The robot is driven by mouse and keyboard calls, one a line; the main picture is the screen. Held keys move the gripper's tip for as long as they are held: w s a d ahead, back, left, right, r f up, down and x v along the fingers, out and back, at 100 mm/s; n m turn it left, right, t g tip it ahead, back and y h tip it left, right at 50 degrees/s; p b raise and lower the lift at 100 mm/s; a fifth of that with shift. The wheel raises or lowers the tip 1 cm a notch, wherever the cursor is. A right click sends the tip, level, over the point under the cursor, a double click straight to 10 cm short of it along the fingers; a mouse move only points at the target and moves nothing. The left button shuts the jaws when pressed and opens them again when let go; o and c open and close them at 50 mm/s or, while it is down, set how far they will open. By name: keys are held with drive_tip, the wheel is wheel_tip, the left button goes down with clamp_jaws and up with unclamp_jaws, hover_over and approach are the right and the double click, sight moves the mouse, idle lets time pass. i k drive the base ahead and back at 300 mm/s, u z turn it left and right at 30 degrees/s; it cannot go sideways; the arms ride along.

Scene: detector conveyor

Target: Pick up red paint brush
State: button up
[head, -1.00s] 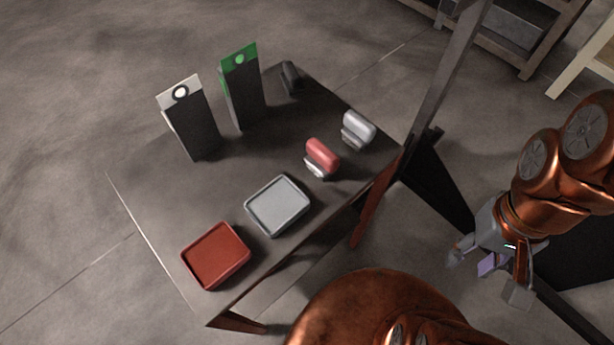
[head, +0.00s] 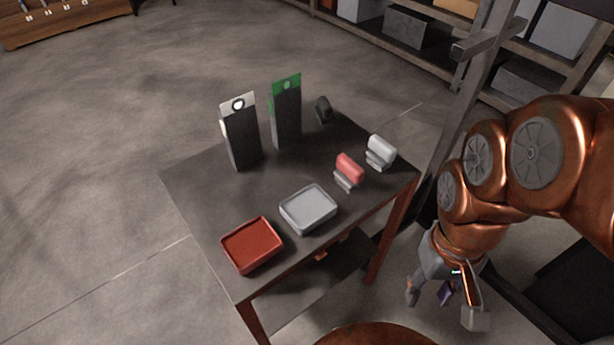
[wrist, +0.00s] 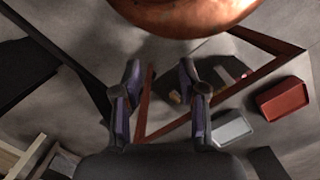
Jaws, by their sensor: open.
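The red paint brush (head: 349,168) has a rounded red upper part and a pale grey lower part. It rests on the dark table (head: 197,188) near its right edge in the head view, between a grey-white brush (head: 381,151) and the grey tray (head: 308,209). I cannot make the red brush out in the wrist view. My gripper (head: 443,303) hangs off the table's right side, below the tabletop in the picture and apart from the brush. In the wrist view my gripper (wrist: 160,105) has its two fingers spread with nothing between them.
A red tray (head: 252,246) sits at the table's near corner. A white-topped stand (head: 242,135), a green-topped stand (head: 286,115) and a dark brush (head: 323,110) are at the back. A metal post (head: 460,105) rises right of the table. Open floor lies left.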

sight(349, 175)
drive_tip(key=u, duration=0.3)
drive_tip(key=i, duration=0.5)
drive_tip(key=u, duration=1.1)
drive_tip(key=k, duration=0.8)
drive_tip(key=u, duration=0.55)
